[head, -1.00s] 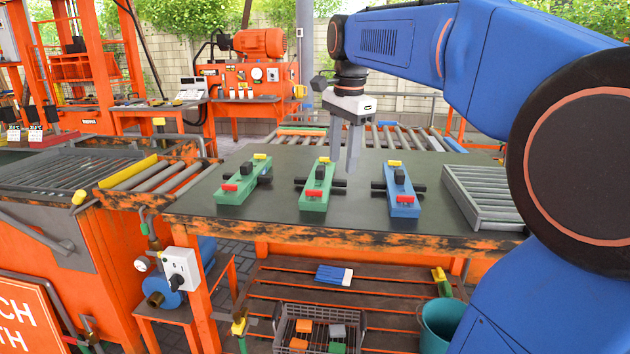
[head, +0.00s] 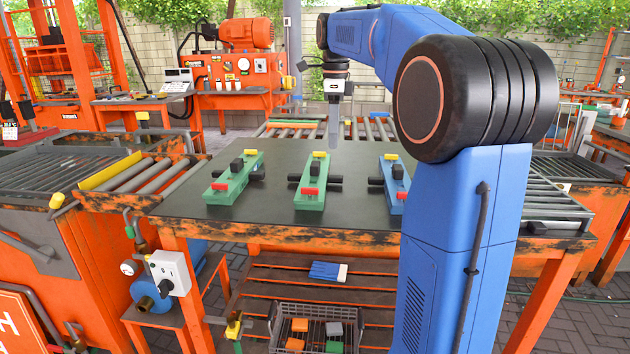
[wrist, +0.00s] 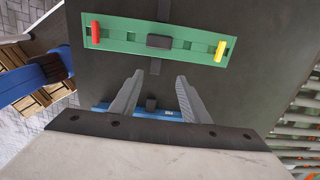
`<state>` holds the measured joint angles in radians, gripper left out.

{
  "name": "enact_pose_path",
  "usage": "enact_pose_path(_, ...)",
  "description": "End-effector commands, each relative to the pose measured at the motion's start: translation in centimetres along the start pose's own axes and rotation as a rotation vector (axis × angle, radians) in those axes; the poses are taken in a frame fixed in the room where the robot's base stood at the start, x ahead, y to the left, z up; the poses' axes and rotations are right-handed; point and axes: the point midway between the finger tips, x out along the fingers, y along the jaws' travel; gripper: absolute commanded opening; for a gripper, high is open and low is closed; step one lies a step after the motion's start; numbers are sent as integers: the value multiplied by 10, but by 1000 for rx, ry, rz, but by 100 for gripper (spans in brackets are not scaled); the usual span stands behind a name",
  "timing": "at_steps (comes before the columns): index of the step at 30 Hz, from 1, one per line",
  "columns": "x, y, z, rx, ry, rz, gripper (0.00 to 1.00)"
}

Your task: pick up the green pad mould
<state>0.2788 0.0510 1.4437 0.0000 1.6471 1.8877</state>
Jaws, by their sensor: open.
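Two long green moulds lie on the dark worktop in the head view, one at left (head: 224,194) and one in the middle (head: 309,203). Each has a red end piece, a yellow end piece and a black block between; I cannot tell which one the task names. My gripper (head: 334,146) hangs fingers down above the far part of the worktop, beyond the middle green mould. In the wrist view a green mould (wrist: 120,38) lies ahead of the open, empty fingers (wrist: 155,86). A blue mould (wrist: 170,114) shows partly behind them.
The blue mould (head: 396,205) lies right of the middle green one, partly hidden by my arm. A roller rack (head: 545,205) is at the worktop's right end. Rollers (head: 150,175) adjoin it at left. A wire basket (head: 283,318) with blocks stands on the lower shelf.

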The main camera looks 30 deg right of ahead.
Motion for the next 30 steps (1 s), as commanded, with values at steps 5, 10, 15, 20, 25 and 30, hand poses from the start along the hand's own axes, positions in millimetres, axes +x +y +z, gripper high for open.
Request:
enact_pose_path(5,32,1,0,-1,1,2,42)
enact_pose_path(10,54,1,0,-1,0,1,42)
enact_pose_path(15,62,1,0,-1,0,1,42)
enact_pose_path(20,78,5,-2,-1,1,2,42)
enact_pose_path(25,101,8,-3,-1,0,1,42)
enact_pose_path(30,112,8,-3,-1,0,0,42)
